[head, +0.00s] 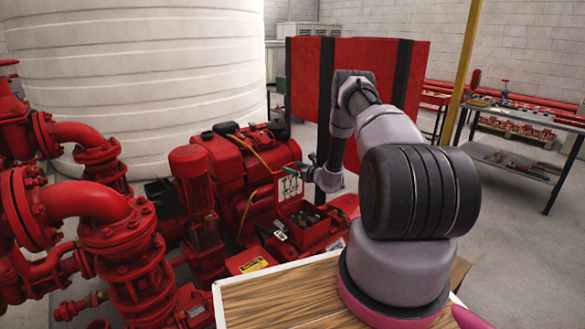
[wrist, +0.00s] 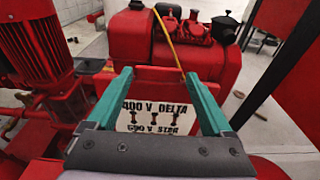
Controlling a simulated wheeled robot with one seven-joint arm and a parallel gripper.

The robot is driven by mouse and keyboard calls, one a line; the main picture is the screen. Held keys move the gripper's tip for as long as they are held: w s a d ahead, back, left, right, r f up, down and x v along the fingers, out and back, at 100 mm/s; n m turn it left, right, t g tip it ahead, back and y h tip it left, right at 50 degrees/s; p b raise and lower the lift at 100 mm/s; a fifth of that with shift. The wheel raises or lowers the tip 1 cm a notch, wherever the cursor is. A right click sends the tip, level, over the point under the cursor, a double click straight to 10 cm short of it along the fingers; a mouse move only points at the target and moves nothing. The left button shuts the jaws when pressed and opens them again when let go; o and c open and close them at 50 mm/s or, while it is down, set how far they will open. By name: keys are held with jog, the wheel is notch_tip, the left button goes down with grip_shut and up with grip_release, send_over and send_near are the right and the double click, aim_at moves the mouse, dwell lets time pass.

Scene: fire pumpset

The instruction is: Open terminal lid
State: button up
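The terminal lid (head: 290,187) stands raised at the back edge of a red terminal box (head: 306,217) on the pumpset. Its white inner face carries a wiring diagram. The box is uncovered, with small dark and brass-coloured parts inside. In the wrist view the lid (wrist: 150,117) shows between my fingers, with "400 V DELTA" lettering. My gripper (head: 310,163) is at the lid's upper right in the head view. In the wrist view its two teal fingers (wrist: 158,75) are spread wide. I cannot tell whether they touch the lid.
Red pipes and flanges (head: 100,205) crowd the left. A red engine (head: 240,165) with a yellow hose is behind the lid. A red cabinet (head: 380,60) stands behind my arm. A wooden-topped table (head: 270,305) is in front. Open floor lies to the right.

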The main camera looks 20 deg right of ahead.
jog(key=shift+s+a+f, duration=0.1)
jog(key=shift+a+f, duration=0.1)
jog(key=shift+f, duration=0.1)
jog(key=shift+s, duration=0.2)
jog(key=v, duration=1)
jog(key=shift+d+r, duration=0.25)
jog(key=shift+r, duration=0.05)
